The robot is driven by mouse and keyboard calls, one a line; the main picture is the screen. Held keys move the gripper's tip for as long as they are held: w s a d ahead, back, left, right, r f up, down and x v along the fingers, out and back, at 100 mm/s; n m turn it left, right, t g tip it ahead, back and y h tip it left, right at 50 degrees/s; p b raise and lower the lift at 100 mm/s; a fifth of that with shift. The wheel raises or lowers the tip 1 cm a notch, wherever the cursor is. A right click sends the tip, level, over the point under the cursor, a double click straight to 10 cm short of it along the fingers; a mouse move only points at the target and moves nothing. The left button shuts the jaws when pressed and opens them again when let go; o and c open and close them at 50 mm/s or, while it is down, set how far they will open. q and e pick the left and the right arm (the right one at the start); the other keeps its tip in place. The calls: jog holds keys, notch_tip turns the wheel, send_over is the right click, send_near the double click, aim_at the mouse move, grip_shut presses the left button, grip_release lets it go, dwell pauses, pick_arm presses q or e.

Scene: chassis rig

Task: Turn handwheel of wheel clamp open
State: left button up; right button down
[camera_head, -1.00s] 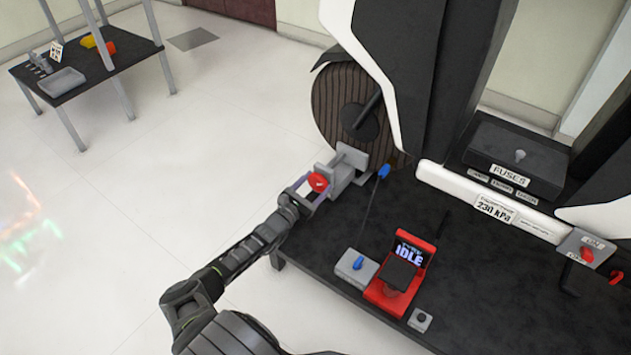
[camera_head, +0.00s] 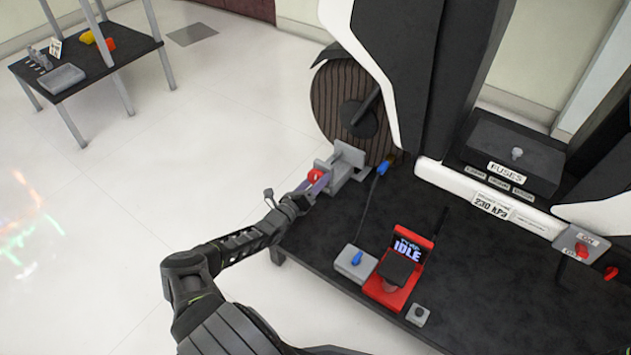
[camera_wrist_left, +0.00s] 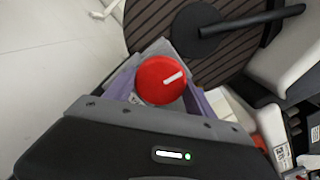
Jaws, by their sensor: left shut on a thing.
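The wheel clamp (camera_head: 347,160) is a grey block device at the table's left end, beside the dark ribbed wheel. Its red round handwheel (camera_head: 314,175) faces my left gripper. In the left wrist view the red handwheel (camera_wrist_left: 161,80) shows a white mark slanting toward the upper right. My left gripper (camera_head: 312,185) is shut on the handwheel, with its purple fingers on either side of it. The fingers also show in the left wrist view (camera_wrist_left: 160,92). The clamp body behind the handwheel is mostly hidden in the wrist view. My right gripper does not show.
The ribbed wheel (camera_head: 340,110) stands just behind the clamp. A blue-tipped lever (camera_head: 382,168) is to the clamp's right. A red IDLE console (camera_head: 398,270) and a grey box with a blue knob (camera_head: 355,264) stand nearer.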

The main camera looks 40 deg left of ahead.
pick_arm(q)
jog(key=shift+a+n, duration=0.1)
jog(key=shift+n, duration=0.5)
jog(key=o, duration=1.4)
jog(key=shift+s+r+p, duration=0.1)
jog(key=shift+s+p, duration=0.2)
jog(key=shift+s, duration=0.2)
jog(key=s+p, duration=0.2)
jog(key=s, duration=0.4)
jog(key=shift+s, duration=0.4)
